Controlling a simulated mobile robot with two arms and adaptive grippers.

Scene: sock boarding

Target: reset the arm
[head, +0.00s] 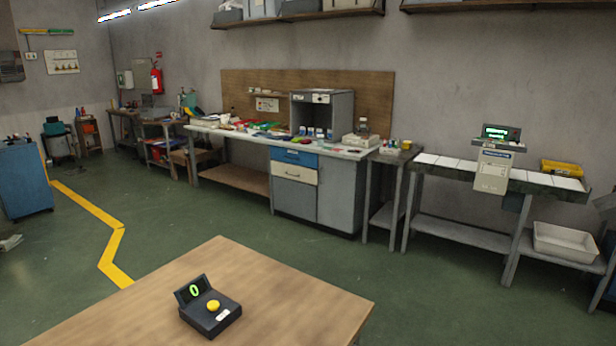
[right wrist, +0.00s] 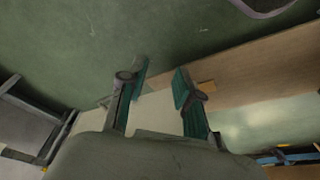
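My right gripper (right wrist: 162,84) shows in the right wrist view. Its two dark fingers with green pads stand apart, and I see nothing held between them. Behind it are a green surface and a brown wood-coloured strip (right wrist: 265,70). Neither arm shows in the head view, and my left gripper is in no view. In the head view a black counter device (head: 210,307) with a yellow button and a green "0" on its display sits on the wooden table (head: 290,305).
A long workbench (head: 230,170) with drawers and many small items stands along the back wall. A side table with a scale-like machine (head: 494,160) and a white bin (head: 565,243) is at the right. Green floor lies open between the wooden table and the benches.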

